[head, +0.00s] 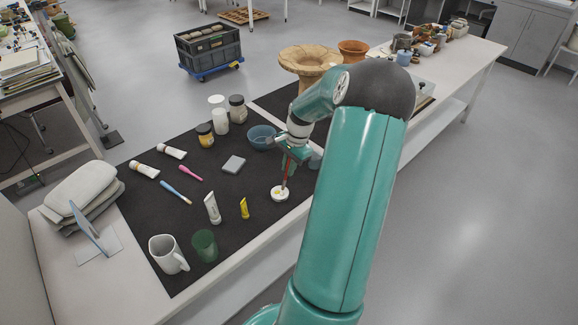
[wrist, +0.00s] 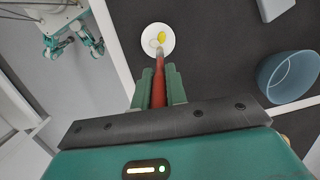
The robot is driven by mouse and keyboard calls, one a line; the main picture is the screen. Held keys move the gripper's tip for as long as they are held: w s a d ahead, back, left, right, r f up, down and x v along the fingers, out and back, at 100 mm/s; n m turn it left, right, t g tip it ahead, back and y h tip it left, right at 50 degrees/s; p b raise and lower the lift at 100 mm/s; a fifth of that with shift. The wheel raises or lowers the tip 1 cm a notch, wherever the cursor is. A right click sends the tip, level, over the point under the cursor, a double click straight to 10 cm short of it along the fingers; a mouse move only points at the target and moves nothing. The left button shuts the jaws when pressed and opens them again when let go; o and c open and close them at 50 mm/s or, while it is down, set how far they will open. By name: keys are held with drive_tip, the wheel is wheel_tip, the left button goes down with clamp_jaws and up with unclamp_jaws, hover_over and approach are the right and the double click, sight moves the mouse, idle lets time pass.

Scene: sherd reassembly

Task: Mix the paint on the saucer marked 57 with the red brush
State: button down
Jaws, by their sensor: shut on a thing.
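My gripper (wrist: 159,88) is shut on the red brush (wrist: 159,75), whose handle lies between the two green fingers in the wrist view. The brush (head: 285,178) points down in the head view, tilted a little. Its tip is at the white saucer (head: 280,194), near the right edge of the dark mat. The saucer also shows in the wrist view (wrist: 150,47), with a yellow blob of paint and a paler patch beside it. The tip overlaps the saucer's near part; I cannot tell if it touches. No number is readable on the saucer.
A green cup (head: 204,245) and white mug (head: 168,254) are at the front.

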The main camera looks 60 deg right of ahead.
drive_tip(key=shift+f, duration=0.3)
idle(0.4)
drive_tip(key=shift+a, duration=0.1)
drive_tip(key=shift+s, duration=0.2)
drive_tip(key=shift+w+a, duration=0.25)
drive_tip(key=shift+a, duration=0.3)
drive_tip(key=shift+w+a, duration=0.2)
drive_tip(key=shift+a, duration=0.3)
idle(2.0)
